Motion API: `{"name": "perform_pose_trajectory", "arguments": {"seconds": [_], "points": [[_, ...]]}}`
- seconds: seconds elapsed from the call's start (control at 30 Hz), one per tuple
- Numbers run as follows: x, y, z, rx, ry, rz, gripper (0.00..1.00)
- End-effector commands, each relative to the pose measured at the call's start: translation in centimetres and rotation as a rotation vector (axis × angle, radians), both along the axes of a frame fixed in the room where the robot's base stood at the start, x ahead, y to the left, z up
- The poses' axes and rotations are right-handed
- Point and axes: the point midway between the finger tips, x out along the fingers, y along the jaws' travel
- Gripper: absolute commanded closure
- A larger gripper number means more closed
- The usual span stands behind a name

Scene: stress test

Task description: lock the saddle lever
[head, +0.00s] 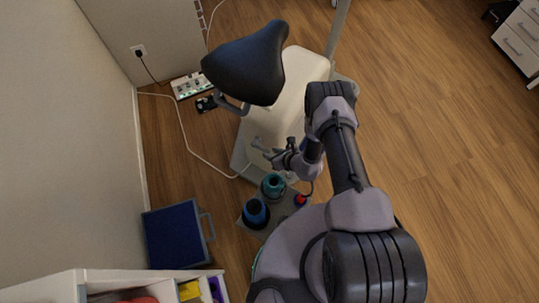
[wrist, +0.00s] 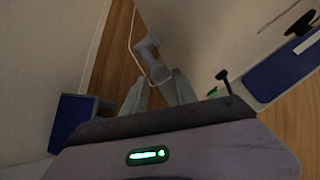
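The black saddle (head: 247,65) sits on a curved grey post beside a pale, cream-coloured body (head: 300,80) in the head view. A small grey lever-like part (head: 260,145) sticks out low on this body, just left of my gripper (head: 281,157). In the wrist view, a grey lever with a rounded end (wrist: 147,46) lies just beyond my gripper (wrist: 157,82). The two grey fingers are apart, with the lever's lower part between or just past their tips. I cannot tell whether they touch it.
A teal container (head: 273,185) and a dark blue one (head: 255,213) stand on my base. A blue case (head: 178,236) lies by the wall. A white cable (head: 190,140) crosses the floor to a power strip (head: 192,85).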

Motion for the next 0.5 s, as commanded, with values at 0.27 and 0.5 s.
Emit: {"name": "perform_pose_trajectory", "arguments": {"seconds": [0.27,0.5], "points": [[1.14,0.99,-1.45,-0.001,0.000,0.001,0.66],[1.14,0.99,-1.38,0.000,0.000,0.000,0.70]]}}
